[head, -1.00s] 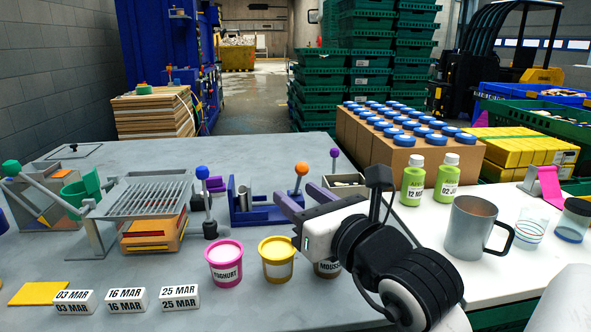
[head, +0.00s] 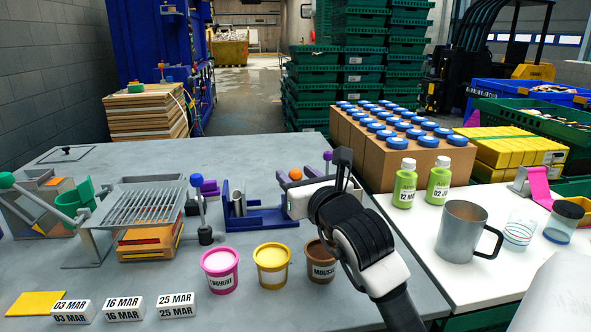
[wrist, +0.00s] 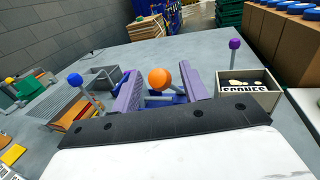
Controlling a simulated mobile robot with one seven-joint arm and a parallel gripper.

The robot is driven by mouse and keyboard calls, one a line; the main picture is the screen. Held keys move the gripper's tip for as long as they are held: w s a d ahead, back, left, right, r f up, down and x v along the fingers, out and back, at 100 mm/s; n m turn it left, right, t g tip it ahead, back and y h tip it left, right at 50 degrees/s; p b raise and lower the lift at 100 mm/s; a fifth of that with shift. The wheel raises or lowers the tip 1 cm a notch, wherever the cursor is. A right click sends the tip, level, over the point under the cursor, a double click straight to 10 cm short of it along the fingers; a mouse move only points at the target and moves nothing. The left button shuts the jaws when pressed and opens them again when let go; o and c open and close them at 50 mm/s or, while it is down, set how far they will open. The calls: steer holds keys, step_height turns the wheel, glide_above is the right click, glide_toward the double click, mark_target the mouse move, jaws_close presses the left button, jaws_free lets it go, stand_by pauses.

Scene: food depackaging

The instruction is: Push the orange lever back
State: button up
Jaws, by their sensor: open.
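The orange lever's ball knob (head: 295,174) shows just above my gripper in the head view; its stem is mostly hidden there. In the wrist view the orange knob (wrist: 160,79) sits between the two purple fingers of my gripper (wrist: 162,88), nearer the left finger. The fingers are spread apart, with visible room on both sides of the knob. I cannot tell whether either finger touches the lever. The lever belongs to the blue fixture (head: 262,218) that holds metal cylinders.
A blue-knobbed lever (head: 197,181) stands left of the fixture. A purple-knobbed lever (wrist: 235,44) stands by an open box (wrist: 248,91) on the right. Pink, yellow and brown tubs (head: 220,271) stand in front. The table behind the fixture is clear.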

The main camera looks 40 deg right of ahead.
steer(key=shift+w+d, duration=0.15)
steer(key=shift+w, duration=0.45)
jaws_close()
steer(key=shift+r, duration=0.1)
